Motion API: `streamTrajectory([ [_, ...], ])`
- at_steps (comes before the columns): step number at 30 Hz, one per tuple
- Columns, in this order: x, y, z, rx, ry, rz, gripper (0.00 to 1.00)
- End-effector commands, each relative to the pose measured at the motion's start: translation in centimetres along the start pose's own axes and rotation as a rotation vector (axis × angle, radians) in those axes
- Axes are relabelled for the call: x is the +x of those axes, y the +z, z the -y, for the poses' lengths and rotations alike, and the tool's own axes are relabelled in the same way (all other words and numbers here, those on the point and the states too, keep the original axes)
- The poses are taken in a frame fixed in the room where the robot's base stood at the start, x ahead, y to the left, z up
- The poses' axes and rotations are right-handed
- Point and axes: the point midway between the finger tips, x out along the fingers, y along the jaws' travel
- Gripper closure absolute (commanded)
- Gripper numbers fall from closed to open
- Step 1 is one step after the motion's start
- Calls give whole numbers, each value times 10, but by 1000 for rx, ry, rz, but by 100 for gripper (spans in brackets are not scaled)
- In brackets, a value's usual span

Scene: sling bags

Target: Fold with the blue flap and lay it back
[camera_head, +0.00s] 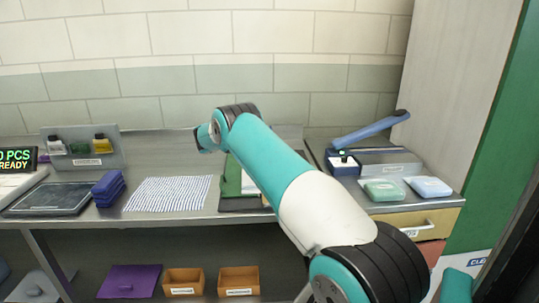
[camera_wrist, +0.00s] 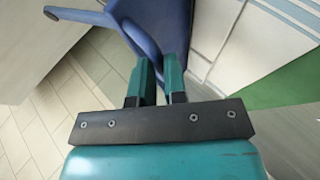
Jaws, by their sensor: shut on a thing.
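In the wrist view my gripper (camera_wrist: 159,62) has its two teal fingers close together on a blue panel, which I take as the blue flap (camera_wrist: 158,25). The panel stands up from the fingers at a tilt, and a narrower blue part reaches to the left. In the head view my teal and white arm crosses the bench and hides the gripper and the blue flap. Behind the arm lies a folding board (camera_head: 240,205) with a green panel (camera_head: 231,178) and a white patch; its right part is hidden.
A striped cloth (camera_head: 168,194) lies left of the board, with a stack of blue folded items (camera_head: 108,188) beside it. At right stand a sealer with a raised blue arm (camera_head: 365,130), a green pack (camera_head: 384,191) and a pale blue pack (camera_head: 428,187). Bins sit below.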

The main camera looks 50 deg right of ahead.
Motion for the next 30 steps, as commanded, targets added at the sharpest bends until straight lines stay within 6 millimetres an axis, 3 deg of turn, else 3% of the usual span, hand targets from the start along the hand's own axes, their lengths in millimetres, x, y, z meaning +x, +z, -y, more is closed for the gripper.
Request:
streamTrajectory([
  [1,10,9,10,-17,-2,22,100],
  [6,8,10,16,-15,-1,23,100],
  [24,7,11,19,-15,1,24,100],
  [25,7,11,19,-14,1,24,81],
  [27,6,11,19,-14,1,23,64],
  [30,4,10,20,-13,1,18,62],
])
